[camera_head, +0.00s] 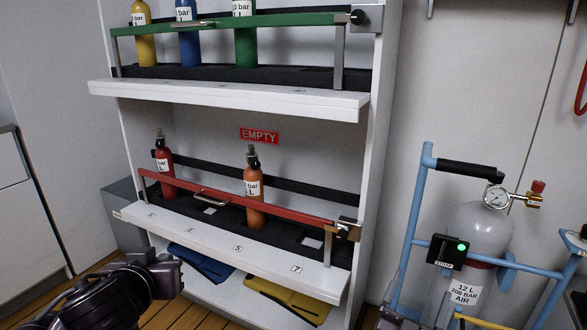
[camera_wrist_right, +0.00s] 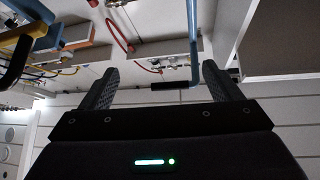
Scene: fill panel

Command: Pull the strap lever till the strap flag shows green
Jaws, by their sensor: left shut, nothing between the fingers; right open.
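A grey gas cylinder (camera_head: 480,228) labelled 12 L 200 BAR AIR stands in a blue tube trolley (camera_head: 419,200) at the right of the head view. A black strap box (camera_head: 446,252) is on the trolley's crossbar in front of the cylinder. The flag (camera_head: 462,247) on it shows green. A dark red band shows beside the box; I cannot make out the lever clearly. My left gripper (camera_head: 168,276) is shut and empty at lower left, well away from the trolley. My right gripper (camera_wrist_right: 158,82) is open in the right wrist view, with nothing between its fingers.
A white shelf unit (camera_head: 380,120) stands left of the trolley, with bottles behind a green bar (camera_head: 205,23) and a red bar (camera_head: 270,207). A gauge (camera_head: 497,197) tops the cylinder. A black grip (camera_head: 470,168) juts from the trolley.

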